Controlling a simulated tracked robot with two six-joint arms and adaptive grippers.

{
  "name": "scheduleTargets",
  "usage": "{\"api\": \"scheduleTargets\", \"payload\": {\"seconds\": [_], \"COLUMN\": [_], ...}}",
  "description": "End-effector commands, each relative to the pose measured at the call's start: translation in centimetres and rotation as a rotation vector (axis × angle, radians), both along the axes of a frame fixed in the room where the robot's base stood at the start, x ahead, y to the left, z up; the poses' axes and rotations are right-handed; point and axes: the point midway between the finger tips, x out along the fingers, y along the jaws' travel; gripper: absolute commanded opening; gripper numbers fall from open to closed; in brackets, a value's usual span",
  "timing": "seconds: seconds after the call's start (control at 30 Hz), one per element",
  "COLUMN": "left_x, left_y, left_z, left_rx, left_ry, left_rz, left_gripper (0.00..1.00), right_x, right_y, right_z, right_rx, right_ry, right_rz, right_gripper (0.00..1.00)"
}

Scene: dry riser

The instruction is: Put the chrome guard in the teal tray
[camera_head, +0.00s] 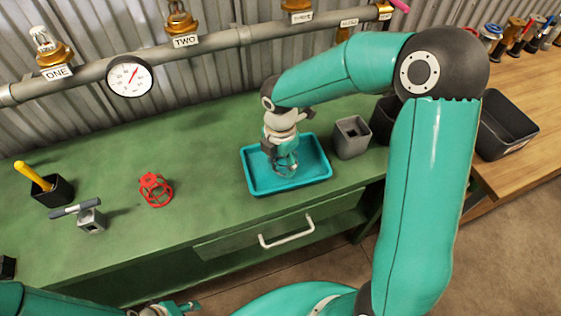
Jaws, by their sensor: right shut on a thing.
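The teal tray (318,176) lies on the green bench, right of the middle of the view. My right gripper (283,152) reaches down over the tray and is shut on the chrome guard (287,170). Part of the guard's thin shiny cage shows below the fingers, within the tray's outline. The fingers hide its upper part, and I cannot tell whether it touches the tray floor. My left gripper (178,308) shows only in part at the bottom edge, away from the tray. Its fingers are too cut off to tell if they are open.
A red guard (155,189) stands left of the tray. Further left are a grey block with a T-handle (91,219) and a black holder with a yellow-handled tool (53,190). A grey square cup (351,137) stands close right of the tray. The pipe with gauge (129,76) runs behind.

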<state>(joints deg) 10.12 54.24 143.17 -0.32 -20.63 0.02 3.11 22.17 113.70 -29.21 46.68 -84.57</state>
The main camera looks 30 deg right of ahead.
Motion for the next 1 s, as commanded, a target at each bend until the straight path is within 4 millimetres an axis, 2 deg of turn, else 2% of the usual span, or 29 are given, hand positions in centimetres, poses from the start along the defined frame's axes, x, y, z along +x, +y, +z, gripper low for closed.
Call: {"api": "scheduleTargets", "payload": {"seconds": [0.3, 0.33, 0.47, 0.83, 1.0], "left_x": [0.0, 0.0, 0.0, 0.0, 0.0], "left_y": [0.0, 0.0, 0.0, 0.0, 0.0], "left_z": [-0.1, -0.1, 0.0, 0.0, 0.2], "left_rx": [0.0, 0.0, 0.0, 0.0, 0.0], "left_ry": [0.0, 0.0, 0.0, 0.0, 0.0], "left_rz": [0.0, 0.0, 0.0, 0.0, 0.0], "left_gripper": [0.4, 0.4, 0.4, 0.4, 0.4], "right_x": [0.0, 0.0, 0.0, 0.0, 0.1], "right_y": [0.0, 0.0, 0.0, -0.1, 0.0], "right_z": [-0.4, -0.3, -0.3, 0.0, 1.6], "right_rx": [0.0, 0.0, 0.0, 0.0, -0.001], "right_ry": [-0.001, -0.001, -0.001, -0.002, -0.004], "right_rz": [-0.001, -0.001, -0.001, -0.002, -0.001], "right_gripper": [0.03, 0.6, 0.82, 0.82, 0.82]}}
